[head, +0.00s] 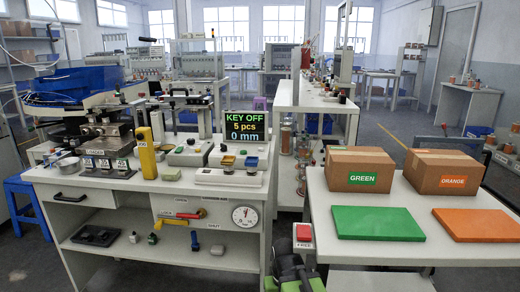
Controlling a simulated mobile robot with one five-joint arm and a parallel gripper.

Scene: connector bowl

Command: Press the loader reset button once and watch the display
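The display (245,125) stands at the back of the left workbench and reads "KEY OFF", "5 pcs" and "0 mm". A dark machine (100,130) stands on the bench's left end, with a slanted label that seems to read "LOADER". Small labelled blocks (104,163) sit at its front; their labels are too small to read. I cannot tell which part is the reset button. A green and black part (290,272) at the bottom edge appears to be my arm's end. It is well apart from the machine, and its fingertips cannot be made out.
A red button (304,232) marked "FREE" is on the right table's left side. That table holds boxes labelled GREEN (362,170) and ORANGE (445,172), a green panel (376,222) and an orange panel (475,224). A yellow upright handle (147,152) stands beside the machine.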

